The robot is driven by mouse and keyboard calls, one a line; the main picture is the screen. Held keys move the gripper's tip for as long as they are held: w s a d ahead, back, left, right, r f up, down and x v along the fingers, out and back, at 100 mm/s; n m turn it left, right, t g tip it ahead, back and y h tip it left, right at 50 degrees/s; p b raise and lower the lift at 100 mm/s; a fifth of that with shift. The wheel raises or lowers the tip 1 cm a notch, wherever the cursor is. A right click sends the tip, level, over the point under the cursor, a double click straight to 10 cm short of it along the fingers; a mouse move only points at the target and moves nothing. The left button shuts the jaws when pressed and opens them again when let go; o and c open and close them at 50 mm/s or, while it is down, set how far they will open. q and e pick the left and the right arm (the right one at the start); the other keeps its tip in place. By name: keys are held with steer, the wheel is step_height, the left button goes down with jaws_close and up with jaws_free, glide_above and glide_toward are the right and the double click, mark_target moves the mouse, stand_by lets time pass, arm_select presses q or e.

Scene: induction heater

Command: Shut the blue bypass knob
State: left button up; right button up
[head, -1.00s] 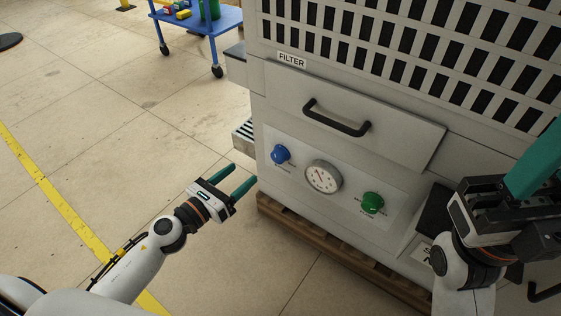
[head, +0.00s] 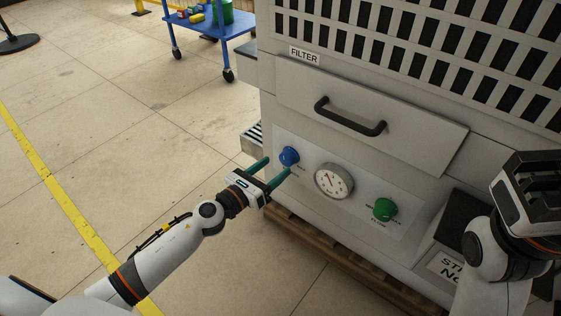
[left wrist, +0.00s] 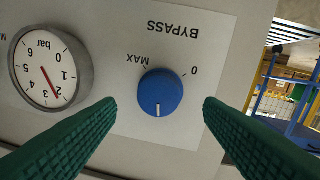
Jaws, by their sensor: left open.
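The blue bypass knob (head: 289,155) is on the light front panel of the heater, left of the gauge. In the left wrist view the knob (left wrist: 160,92) appears upside down, with its white mark pointing to the bottom of the picture, away from both the MAX and 0 labels at the top. My left gripper (head: 278,165) is open, its green fingers pointing at the panel on either side of the knob. In the left wrist view both fingers show clear gaps to the knob. My right gripper (head: 530,185) is at the right edge; its fingers cannot be made out.
A round pressure gauge (head: 334,181) and a green flow knob (head: 385,209) sit right of the blue knob. Above is the filter drawer with a black handle (head: 350,117). A blue cart (head: 205,33) stands behind on the left. The floor at left is open.

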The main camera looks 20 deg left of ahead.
mark_target(284, 160)
arm_select(q)
steer(key=shift+x, duration=1.75)
steer(key=c, duration=1)
